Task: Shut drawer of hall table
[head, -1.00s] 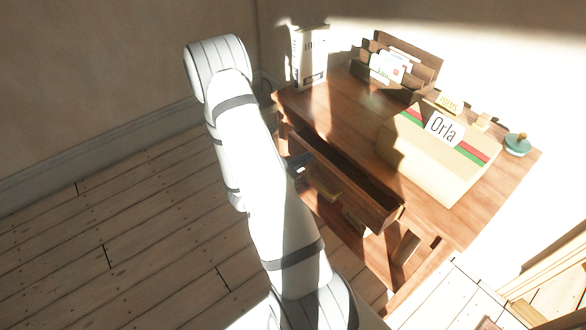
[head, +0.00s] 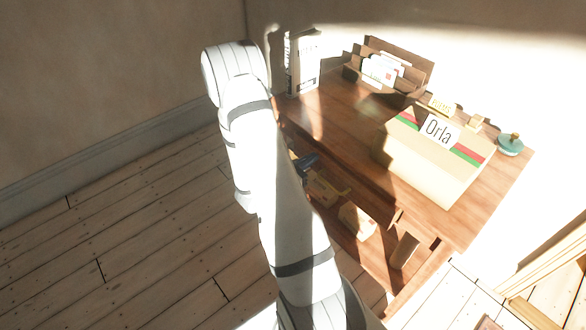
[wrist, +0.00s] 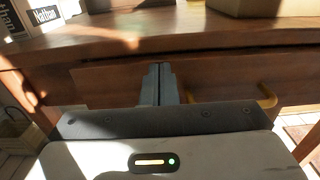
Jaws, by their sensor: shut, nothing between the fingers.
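The wooden hall table (head: 348,135) stands right of my arm in the head view. Its drawer (wrist: 220,80) shows in the wrist view as a brown front below the tabletop, with a brass handle (wrist: 266,97) to the right. In the head view my arm hides part of the table front.
A large box marked Orla (head: 438,150), a letter rack (head: 400,65), a teal pot (head: 510,145) and an upright white box (head: 303,65) stand on the table. The wooden floor (head: 120,240) at left is clear.

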